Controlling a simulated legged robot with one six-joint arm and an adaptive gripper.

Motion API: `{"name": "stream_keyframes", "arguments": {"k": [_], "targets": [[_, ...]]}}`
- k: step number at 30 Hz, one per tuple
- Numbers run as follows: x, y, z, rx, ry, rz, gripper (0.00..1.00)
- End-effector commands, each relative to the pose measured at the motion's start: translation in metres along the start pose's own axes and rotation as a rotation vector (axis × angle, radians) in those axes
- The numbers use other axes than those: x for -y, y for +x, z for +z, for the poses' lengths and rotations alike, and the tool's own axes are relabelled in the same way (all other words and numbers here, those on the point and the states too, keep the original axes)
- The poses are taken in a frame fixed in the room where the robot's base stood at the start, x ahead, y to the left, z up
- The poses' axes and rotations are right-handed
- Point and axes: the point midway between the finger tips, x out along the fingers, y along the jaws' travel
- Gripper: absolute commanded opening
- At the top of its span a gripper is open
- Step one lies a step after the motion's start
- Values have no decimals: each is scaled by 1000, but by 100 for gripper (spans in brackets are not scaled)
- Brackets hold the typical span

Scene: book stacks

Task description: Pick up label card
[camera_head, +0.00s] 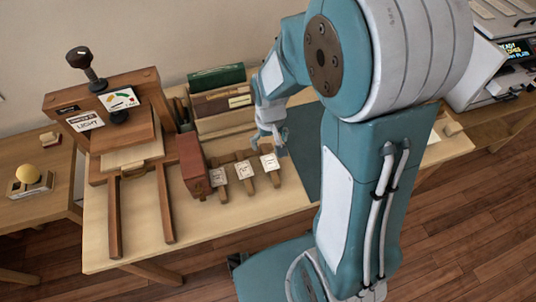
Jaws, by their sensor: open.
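Three small white label cards stand in a row on wooden holders near the middle of the table: a left card (217,177), a middle card (244,170) and a right card (269,162). Their writing is too small to read. My gripper (273,142) is open, pointing down just behind the right card. It is small in view, and I cannot tell whether it touches the card or holder. My arm hides part of the table to the right.
A wooden press (112,118) with a black knob stands at left on the table (250,207). A red-brown book (194,166) stands left of the cards, with more books (217,90) behind. A dark teal mat (303,150) lies right of the cards. The front table strip is clear.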

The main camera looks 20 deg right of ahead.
Motion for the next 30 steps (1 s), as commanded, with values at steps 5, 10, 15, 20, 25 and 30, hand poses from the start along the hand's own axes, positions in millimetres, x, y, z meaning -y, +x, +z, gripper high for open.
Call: {"name": "stream_keyframes", "arguments": {"k": [5,10,15,20,25,30], "targets": [[0,31,0,5,0,0,100],[0,45,0,2,0,0,100],[-2,62,-3,5,1,0,100],[-4,85,-6,5,1,0,100],[-4,96,-7,1,0,0,100],[-4,97,-7,0,0,0,100]]}}
